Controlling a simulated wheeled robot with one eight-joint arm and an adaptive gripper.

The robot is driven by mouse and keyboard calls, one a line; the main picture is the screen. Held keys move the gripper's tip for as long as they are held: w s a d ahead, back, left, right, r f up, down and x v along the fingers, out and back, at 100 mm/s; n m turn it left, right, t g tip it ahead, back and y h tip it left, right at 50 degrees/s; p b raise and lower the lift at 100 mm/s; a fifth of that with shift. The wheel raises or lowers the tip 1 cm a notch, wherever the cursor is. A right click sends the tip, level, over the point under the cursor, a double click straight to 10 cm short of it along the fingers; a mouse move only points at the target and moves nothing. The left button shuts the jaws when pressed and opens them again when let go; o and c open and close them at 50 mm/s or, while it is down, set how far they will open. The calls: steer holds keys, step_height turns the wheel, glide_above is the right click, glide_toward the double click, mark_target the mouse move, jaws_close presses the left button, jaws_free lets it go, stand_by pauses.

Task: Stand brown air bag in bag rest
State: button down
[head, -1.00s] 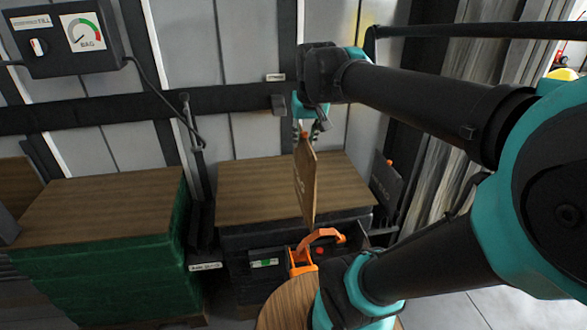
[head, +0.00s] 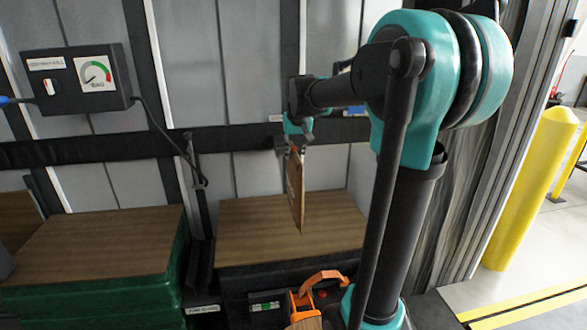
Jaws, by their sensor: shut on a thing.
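The brown air bag (head: 296,192) is a thin flat brown panel. It hangs upright, seen nearly edge-on, and its lower edge appears above the right-hand wood-topped stack (head: 262,225). My gripper (head: 294,143) is shut on its top edge, in front of the wall. I cannot surely identify the bag rest. A narrow black upright piece (head: 200,262) stands between the two stacks, with a small white label (head: 202,309) below it that is too small to read. My arm hides part of the right side of the right-hand stack.
A green-sided stack (head: 110,287) stands at the left. A gauge box (head: 80,78) with a cable hangs on the wall above it. An orange handle (head: 318,283) is near the bottom. A yellow post (head: 533,185) stands at the far right beside open floor.

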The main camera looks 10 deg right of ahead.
steer(key=shift+w, duration=1)
step_height(320, 180, down, 7)
steer(key=shift+f, duration=0.15)
steer(key=c, duration=1.2)
jaws_free()
